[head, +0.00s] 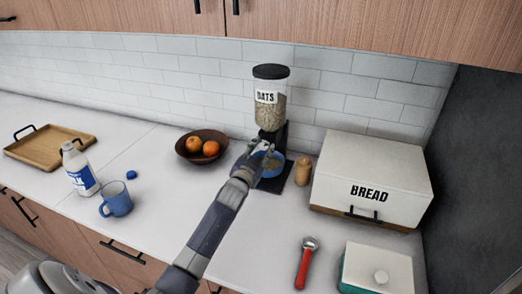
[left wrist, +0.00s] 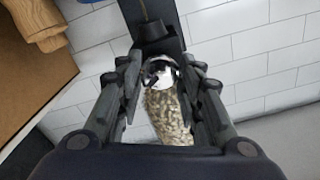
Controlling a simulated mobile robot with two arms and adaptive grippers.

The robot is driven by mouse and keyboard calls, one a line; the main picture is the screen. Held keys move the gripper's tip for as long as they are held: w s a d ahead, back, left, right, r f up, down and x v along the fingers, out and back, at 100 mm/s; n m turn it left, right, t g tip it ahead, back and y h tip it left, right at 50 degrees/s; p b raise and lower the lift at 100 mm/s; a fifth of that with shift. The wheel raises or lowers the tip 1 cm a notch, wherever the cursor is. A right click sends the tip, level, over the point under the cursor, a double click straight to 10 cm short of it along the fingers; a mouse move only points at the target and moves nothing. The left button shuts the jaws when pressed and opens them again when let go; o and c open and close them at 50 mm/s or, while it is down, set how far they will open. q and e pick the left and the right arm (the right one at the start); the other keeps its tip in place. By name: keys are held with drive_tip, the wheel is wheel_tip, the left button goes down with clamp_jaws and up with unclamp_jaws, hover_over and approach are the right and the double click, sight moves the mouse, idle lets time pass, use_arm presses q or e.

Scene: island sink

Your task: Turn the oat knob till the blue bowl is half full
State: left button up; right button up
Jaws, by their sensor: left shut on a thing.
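The oat dispenser (head: 271,105) stands against the tiled wall, with a black lid, a clear jar of oats labelled OATS and a black stand. The blue bowl (head: 272,171) sits on its dark base under the outlet. My gripper partly covers the bowl, and I cannot tell its fill level. My left gripper (head: 262,153) reaches in at the dispenser front, shut on the oat knob. My right gripper is not in view.
A brown bowl with oranges (head: 202,147) stands left of the dispenser. A wooden shaker (head: 303,171) and the bread box (head: 371,170) stand right.

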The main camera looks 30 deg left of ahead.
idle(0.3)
use_arm(q)
drive_tip(key=o, duration=1.1)
drive_tip(key=shift+c, duration=0.2)
drive_tip(key=shift+s, duration=0.1)
drive_tip(key=v, duration=1.1)
drive_tip(key=shift+s, duration=0.4)
